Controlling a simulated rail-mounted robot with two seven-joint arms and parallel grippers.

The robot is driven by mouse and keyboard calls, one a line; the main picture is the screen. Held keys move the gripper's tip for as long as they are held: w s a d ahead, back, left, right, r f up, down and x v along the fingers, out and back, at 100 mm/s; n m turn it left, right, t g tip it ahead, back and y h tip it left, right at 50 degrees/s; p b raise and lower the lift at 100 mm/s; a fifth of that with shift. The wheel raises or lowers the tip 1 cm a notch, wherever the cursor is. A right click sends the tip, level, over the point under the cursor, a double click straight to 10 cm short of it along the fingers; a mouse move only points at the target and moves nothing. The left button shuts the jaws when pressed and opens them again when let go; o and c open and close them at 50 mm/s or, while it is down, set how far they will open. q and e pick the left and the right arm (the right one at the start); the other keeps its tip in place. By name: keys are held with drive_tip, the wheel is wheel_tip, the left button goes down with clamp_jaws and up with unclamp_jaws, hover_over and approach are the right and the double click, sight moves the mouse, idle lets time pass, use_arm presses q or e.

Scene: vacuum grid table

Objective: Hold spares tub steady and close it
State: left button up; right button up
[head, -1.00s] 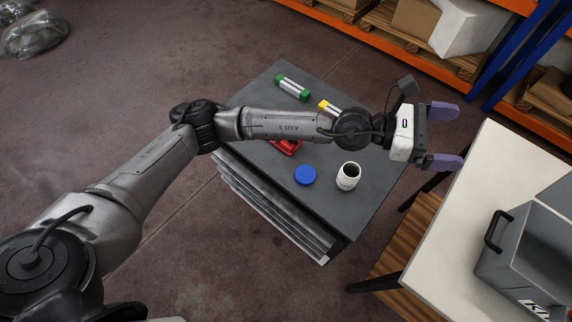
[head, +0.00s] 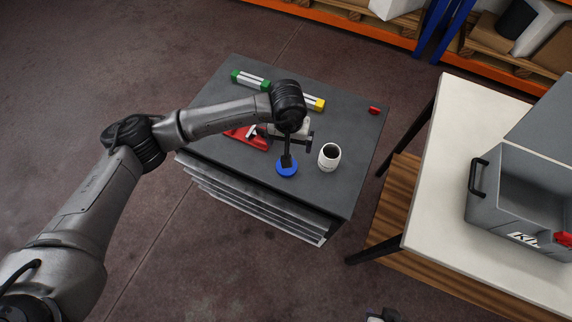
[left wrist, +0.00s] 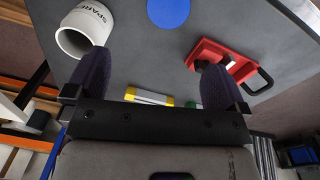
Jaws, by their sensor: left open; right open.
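The white spares tub (head: 329,165) stands upright and open-topped on the dark cabinet top, its inside dark. It also shows in the left wrist view (left wrist: 91,22), lettered "SPARE". A round blue lid (head: 280,171) lies flat beside it, apart from it, and shows in the left wrist view (left wrist: 168,11). My left gripper (left wrist: 155,82) is open and empty, its purple fingers apart. My right gripper (head: 382,315) is open, only just entering at the bottom edge, away from the tub.
A red tool (head: 246,138) lies left of the lid. Green-ended (head: 249,80) and yellow-ended (head: 314,102) pieces lie at the back. A small red item (head: 374,110) is near the right edge. A white table (head: 460,120) with a grey toolbox (head: 510,200) stands to the right.

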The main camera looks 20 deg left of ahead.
use_arm(q)
drive_tip(key=shift+s+a+m, duration=0.1)
drive_tip(key=shift+a+m, duration=0.05)
drive_tip(key=shift+m, duration=0.45)
drive_tip(key=shift+s+a+m, duration=0.1)
drive_tip(key=shift+a+m, duration=0.05)
drive_tip(key=shift+m, duration=0.45)
hover_over(286, 172)
drive_tip(key=w, duration=0.2)
drive_tip(key=f, duration=0.5)
drive_tip(key=f+b, duration=0.1)
drive_tip(key=f, duration=0.2)
drive_tip(key=shift+a+f, duration=0.25)
drive_tip(key=shift+a, duration=0.1)
drive_tip(key=shift+f, duration=0.1)
